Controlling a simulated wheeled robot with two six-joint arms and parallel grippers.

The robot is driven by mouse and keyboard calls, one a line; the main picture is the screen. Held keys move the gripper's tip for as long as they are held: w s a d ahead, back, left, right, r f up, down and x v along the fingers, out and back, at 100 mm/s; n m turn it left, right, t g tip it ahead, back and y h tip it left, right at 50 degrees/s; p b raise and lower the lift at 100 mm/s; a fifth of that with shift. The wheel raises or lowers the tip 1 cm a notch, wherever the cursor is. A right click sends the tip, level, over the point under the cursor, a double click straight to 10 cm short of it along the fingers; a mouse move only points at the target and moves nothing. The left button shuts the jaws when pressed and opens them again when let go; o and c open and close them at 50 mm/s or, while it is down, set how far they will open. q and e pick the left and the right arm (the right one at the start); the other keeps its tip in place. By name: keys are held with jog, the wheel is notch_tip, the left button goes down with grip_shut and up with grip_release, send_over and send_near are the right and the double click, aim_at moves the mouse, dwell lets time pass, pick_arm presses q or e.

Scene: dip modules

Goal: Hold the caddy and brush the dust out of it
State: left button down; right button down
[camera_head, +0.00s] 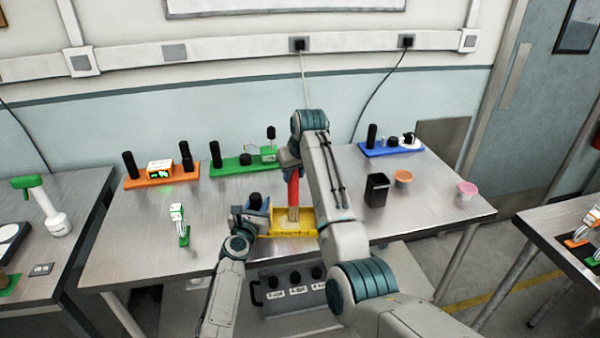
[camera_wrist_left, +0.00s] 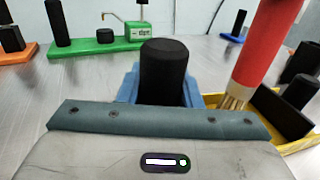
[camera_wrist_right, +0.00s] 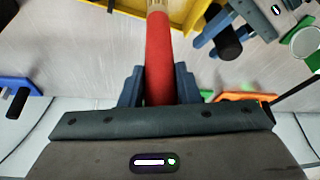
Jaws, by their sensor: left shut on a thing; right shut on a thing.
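The yellow caddy (camera_head: 310,216) sits near the front middle of the metal table. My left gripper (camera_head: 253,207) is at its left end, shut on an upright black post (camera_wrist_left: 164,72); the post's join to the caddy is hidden. My right gripper (camera_head: 289,162) is above the caddy, shut on the red handle of the brush (camera_head: 293,188). The brush points down, slightly tilted, and its tan bristles (camera_wrist_left: 236,98) are at the caddy's interior. I cannot tell whether the bristles touch the floor. Dust cannot be made out clearly.
Behind stand an orange module (camera_head: 148,181), a green module (camera_head: 232,169) and, at the back right, a blue module (camera_head: 380,151). A black bin (camera_head: 376,190), an orange cup (camera_head: 403,177) and a pink cup (camera_head: 467,190) stand to the right.

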jog(key=a, duration=0.4)
jog(key=shift+a, duration=0.15)
dwell(0.5)
jog(key=shift+d+f, duration=0.15)
jog(key=shift+d, duration=2.1)
jog(key=a, duration=0.1)
jog(key=s+a, duration=0.1)
jog(key=a, duration=0.2)
jog(key=shift+s+a, duration=0.15)
jog(key=shift+s, duration=0.2)
dwell(1.3)
